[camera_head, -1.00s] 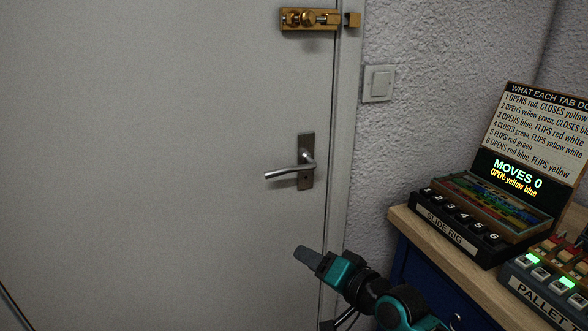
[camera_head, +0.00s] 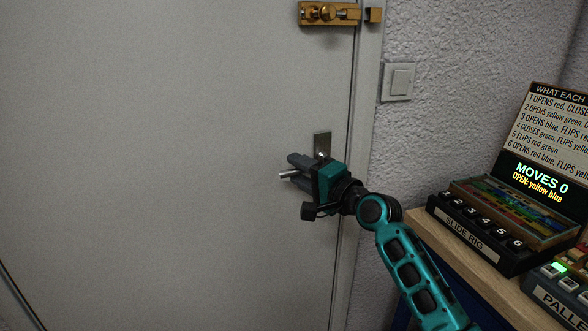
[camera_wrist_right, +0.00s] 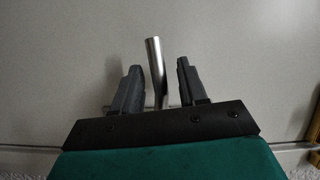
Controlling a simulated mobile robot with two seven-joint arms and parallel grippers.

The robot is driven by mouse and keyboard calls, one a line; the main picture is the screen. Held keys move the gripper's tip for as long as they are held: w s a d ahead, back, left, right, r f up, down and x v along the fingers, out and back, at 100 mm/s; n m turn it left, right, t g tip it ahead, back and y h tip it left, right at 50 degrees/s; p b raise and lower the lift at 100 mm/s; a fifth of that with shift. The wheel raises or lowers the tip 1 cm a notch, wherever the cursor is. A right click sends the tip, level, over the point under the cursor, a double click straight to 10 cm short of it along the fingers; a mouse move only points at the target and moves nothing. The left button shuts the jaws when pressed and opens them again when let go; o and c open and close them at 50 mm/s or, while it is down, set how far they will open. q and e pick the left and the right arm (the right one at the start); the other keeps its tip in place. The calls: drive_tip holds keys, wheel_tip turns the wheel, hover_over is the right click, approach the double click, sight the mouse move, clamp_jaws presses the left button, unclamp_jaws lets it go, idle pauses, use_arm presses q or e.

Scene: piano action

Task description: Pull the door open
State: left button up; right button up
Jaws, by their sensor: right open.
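The grey door (camera_head: 180,150) fills the left and middle of the head view and looks shut against its frame. Its silver lever handle (camera_head: 289,174) shows only at its tip; my gripper covers most of the rest. A brown handle plate (camera_head: 322,142) shows above the gripper. My right gripper (camera_head: 296,168) is at the handle with its fingers open. In the right wrist view the lever (camera_wrist_right: 154,62) lies between the two open fingers (camera_wrist_right: 156,80), with gaps visible on both sides. A brass bolt (camera_head: 328,13) is on the door above. My left gripper is not in view.
A brass bolt catch (camera_head: 374,14) sits on the door frame, apart from the bolt. A light switch (camera_head: 397,81) is on the wall. A wooden-topped cabinet (camera_head: 470,252) with the slide rig (camera_head: 470,232) stands at the right, near my right arm.

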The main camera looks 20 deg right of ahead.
drive_tip(key=shift+x, duration=1.15)
drive_tip(key=shift+c, duration=0.2)
clamp_jaws()
